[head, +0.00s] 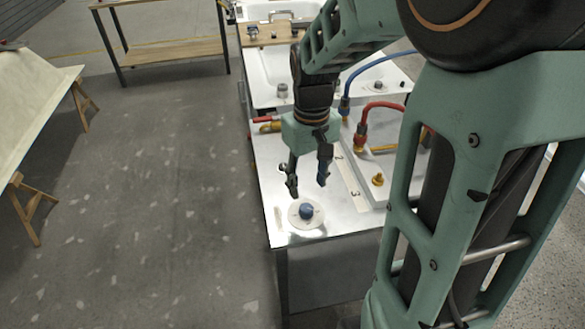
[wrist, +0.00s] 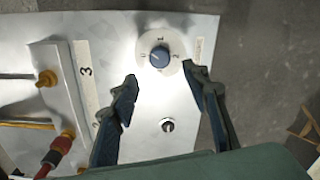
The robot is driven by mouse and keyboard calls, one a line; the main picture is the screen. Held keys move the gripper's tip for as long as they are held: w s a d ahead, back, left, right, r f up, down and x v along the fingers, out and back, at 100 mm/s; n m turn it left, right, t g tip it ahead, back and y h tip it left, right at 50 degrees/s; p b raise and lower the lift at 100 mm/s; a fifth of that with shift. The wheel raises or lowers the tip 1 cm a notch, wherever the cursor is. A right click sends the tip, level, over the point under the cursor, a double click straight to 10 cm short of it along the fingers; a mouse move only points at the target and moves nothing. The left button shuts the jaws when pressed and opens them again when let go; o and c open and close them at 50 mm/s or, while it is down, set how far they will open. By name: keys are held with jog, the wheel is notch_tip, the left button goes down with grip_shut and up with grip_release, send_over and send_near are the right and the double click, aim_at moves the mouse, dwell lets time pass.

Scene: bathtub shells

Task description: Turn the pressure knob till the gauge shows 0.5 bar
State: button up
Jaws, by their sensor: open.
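The blue knob (head: 306,212) sits on a round white dial plate (head: 294,220) near the front edge of the metal bench top. In the wrist view the blue knob (wrist: 159,57) shows a light pointer line, and small marks ring the white dial plate (wrist: 171,42). My gripper (head: 307,183) is open above the bench, just behind the knob in the head view. In the wrist view my gripper (wrist: 160,74) has its fingers spread wide, with the knob beyond the gap between their tips. Nothing is between the fingers. I cannot make out a gauge reading.
A small metal fitting (wrist: 167,125) stands on the bench near the knob. A raised plate with brass fittings (head: 378,180), a red hose (head: 381,106) and a blue hose (head: 370,64) lie to the right and behind.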

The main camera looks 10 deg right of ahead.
aim_at(306, 208)
notch_tip(306, 208, down, 9)
jog(key=shift+r+b, duration=0.1)
jog(key=shift+b, duration=0.2)
jog(key=shift+c, duration=0.7)
